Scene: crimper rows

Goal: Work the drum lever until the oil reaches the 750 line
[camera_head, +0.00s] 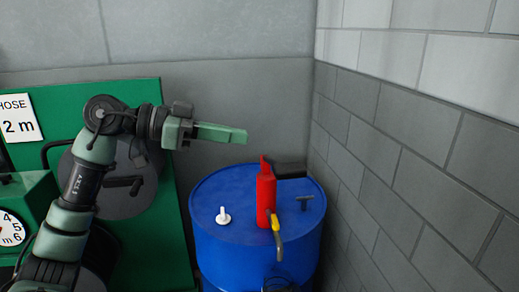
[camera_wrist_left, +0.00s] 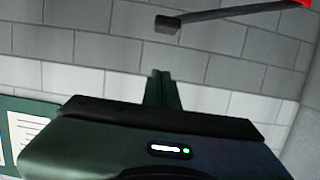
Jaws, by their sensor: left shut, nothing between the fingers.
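A red hand pump (camera_head: 266,196) stands on top of a blue drum (camera_head: 245,252). Its dark lever (camera_head: 291,170) points out to the right at the pump's head; in the left wrist view the lever (camera_wrist_left: 225,14) is a rod with a dark block-shaped grip. My left gripper (camera_head: 243,135) is shut and empty, above and left of the pump head, apart from the lever. Its shut fingers (camera_wrist_left: 160,76) also show in the left wrist view. No 750 line or oil shows. My right gripper is not in view.
A white cap (camera_head: 223,216) and a dark T-shaped fitting (camera_head: 305,201) sit on the drum top. A grey block wall (camera_head: 420,150) rises close on the right. A green panel (camera_head: 140,90) with a hose sign (camera_head: 18,115) and dial (camera_head: 11,229) is on the left.

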